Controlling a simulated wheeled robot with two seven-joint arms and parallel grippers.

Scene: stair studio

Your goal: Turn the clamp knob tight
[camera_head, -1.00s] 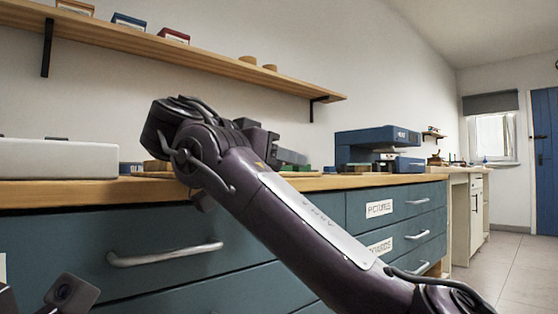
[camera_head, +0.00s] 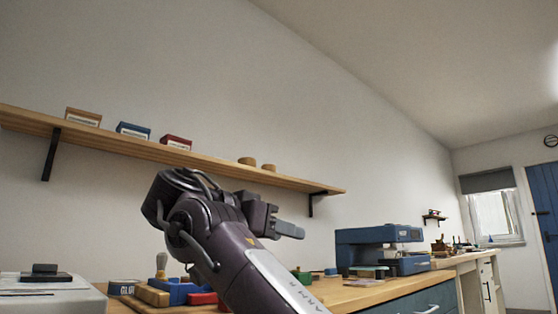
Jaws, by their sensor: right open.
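I cannot make out a clamp knob for certain. A blue block-like tool (camera_head: 180,291) with a red part (camera_head: 203,298) stands on the bench, partly hidden by my right arm. A small pale-topped upright handle (camera_head: 161,266) rises beside it. My right gripper (camera_head: 290,229) is open and raised above the bench, in front of the wall and to the right of these. Its fingers show side-on, apart from anything on the bench. My left gripper is not in view.
The wooden bench (camera_head: 340,296) holds a wooden block (camera_head: 152,296), a pale box (camera_head: 50,300) at left and a blue machine (camera_head: 375,250) at right. A wall shelf (camera_head: 220,168) with small boxes runs above. A green item (camera_head: 302,275) lies behind my arm.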

